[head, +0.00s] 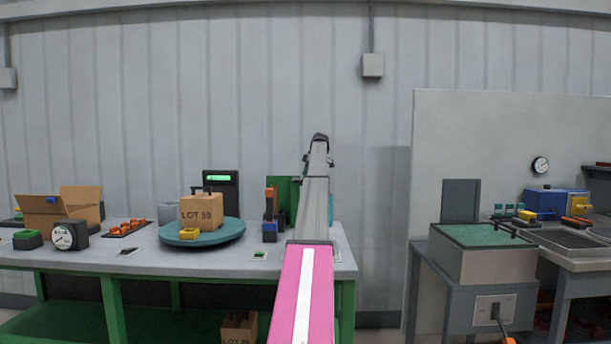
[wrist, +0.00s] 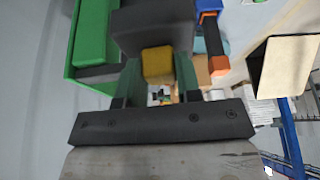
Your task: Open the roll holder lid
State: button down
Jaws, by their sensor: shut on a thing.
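In the wrist view my gripper (wrist: 158,70) is shut on a small yellow block-shaped piece (wrist: 157,62) between its two fingers. A dark grey block (wrist: 152,27) lies right against this piece, at the top. A green open-sided housing (wrist: 92,35) with a dark part below it is at the upper left. It may be the roll holder, but I cannot tell for sure which part is the lid. In the head view a green panel (head: 283,190) shows behind my outstretched arm. My arm hides much of it, and the gripper's fingers are hidden there.
A blue and orange upright tool (head: 270,212) stands close by on the grey table (head: 120,262). A teal turntable (head: 212,237) with a carton (head: 202,209) is left of it. An open box (head: 60,208) stands far left. A grey cabinet (head: 475,260) is at right, across a gap.

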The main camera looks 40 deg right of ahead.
jog(key=c, duration=0.8)
grip_release()
jog(key=shift+r, duration=0.1)
jog(key=v, duration=1)
jog(key=shift+r, duration=0.3)
jog(key=shift+d, duration=0.1)
